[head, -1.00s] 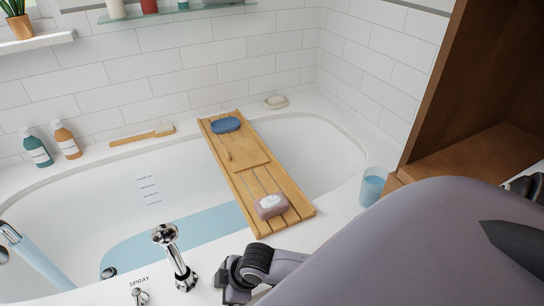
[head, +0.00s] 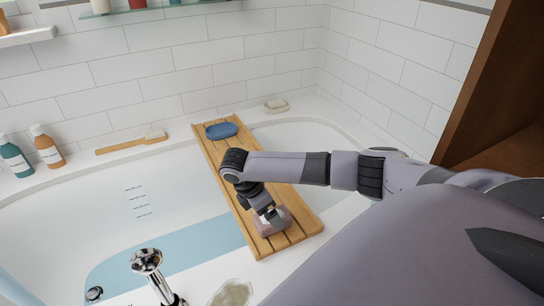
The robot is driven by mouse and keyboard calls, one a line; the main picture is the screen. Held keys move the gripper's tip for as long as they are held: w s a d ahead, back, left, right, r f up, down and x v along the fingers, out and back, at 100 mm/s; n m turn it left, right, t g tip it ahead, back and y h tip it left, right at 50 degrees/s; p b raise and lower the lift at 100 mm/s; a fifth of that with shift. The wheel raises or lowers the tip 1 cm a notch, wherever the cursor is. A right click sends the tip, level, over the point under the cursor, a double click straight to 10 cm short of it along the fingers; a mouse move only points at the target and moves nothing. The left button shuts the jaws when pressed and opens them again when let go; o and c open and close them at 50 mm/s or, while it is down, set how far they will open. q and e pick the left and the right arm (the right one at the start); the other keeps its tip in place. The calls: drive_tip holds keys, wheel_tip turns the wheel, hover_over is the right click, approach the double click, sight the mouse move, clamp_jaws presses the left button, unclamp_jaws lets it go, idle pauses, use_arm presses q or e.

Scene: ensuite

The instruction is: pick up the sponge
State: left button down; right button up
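The sponge (head: 264,229), a mauve block with a pale top, lies on the near end of the wooden bath tray (head: 308,228). My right arm comes in from the right, and my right gripper (head: 272,217) points down at the sponge, over its top. The gripper hides much of the sponge. Its fingers are small and partly hidden, so I cannot tell whether they are open or closed on it. My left gripper is not in view.
A blue oval object (head: 221,130) lies at the tray's far end. A chrome tap fitting (head: 147,263) and a clear dish (head: 232,293) stand at the near rim. A brush (head: 131,144), bottles (head: 47,147) and a soap dish (head: 276,105) line the far rim. A wooden cabinet (head: 500,90) stands right.

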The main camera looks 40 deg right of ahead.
drive_tip(key=x, duration=0.2)
drive_tip(key=b+x, duration=0.1)
drive_tip(key=x, duration=0.1)
drive_tip(key=shift+w+a+f, duration=0.15)
drive_tip(key=shift+w+a, duration=0.1)
drive_tip(key=shift+a, duration=0.05)
drive_tip(key=shift+s+d+f, duration=0.1)
drive_tip(key=shift+d+f, duration=0.15)
drive_tip(key=shift+f, duration=0.25)
drive_tip(key=shift+f, duration=0.1)
drive_tip(key=c, duration=1)
